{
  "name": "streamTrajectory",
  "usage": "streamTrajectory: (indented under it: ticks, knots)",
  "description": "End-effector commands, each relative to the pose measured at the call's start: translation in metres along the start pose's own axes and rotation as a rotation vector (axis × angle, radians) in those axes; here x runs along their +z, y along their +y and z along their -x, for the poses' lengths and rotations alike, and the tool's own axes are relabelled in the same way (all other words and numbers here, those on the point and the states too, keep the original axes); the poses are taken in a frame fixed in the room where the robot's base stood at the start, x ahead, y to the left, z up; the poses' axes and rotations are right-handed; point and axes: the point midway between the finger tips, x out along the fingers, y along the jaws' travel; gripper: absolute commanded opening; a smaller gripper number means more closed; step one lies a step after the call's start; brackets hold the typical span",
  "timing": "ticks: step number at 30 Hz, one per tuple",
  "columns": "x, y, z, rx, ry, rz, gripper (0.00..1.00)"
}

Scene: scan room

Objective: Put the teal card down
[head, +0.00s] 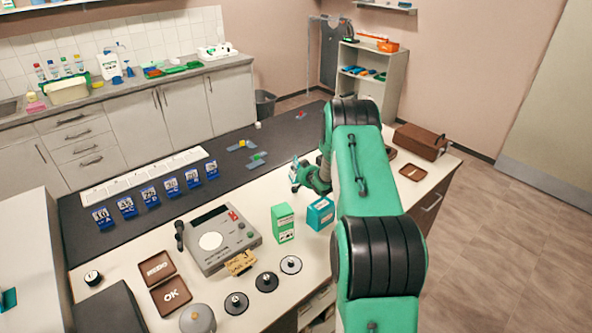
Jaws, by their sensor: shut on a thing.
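My gripper (297,177) shows small at the far end of my green arm, above the counter near the edge of the dark mat. It is shut on a small bluish-teal thing (296,161), which looks like the teal card. The thing is too small and too much covered by the gripper to tell its outline or tilt. I cannot tell whether it touches the surface below.
The dark mat (225,187) holds a yellow-marked card (241,145), a green-marked card (257,159) and a row of blue numbered stands (150,196). A green box (283,223), a teal box (320,213) and a grey scale (219,239) stand nearer.

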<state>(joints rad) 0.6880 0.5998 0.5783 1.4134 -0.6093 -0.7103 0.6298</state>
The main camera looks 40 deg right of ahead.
Motion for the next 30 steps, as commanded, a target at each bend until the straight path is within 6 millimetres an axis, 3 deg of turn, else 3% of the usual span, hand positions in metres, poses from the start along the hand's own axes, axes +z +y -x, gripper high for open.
streamTrajectory:
  ticks: [2, 3, 5, 6, 20, 30]
  knots:
    - [0.003, 0.001, -0.001, 0.000, 0.000, 0.000, 0.00]
    - [0.002, 0.001, -0.001, 0.000, 0.000, 0.000, 0.14]
    - [0.002, 0.001, -0.001, 0.000, 0.000, 0.000, 0.26]
    - [0.002, 0.001, -0.001, 0.000, 0.000, 0.000, 0.27]
    - [-0.001, 0.000, 0.003, 0.000, 0.000, 0.000, 0.27]
    - [-0.003, 0.000, 0.036, 0.001, 0.000, 0.000, 0.27]
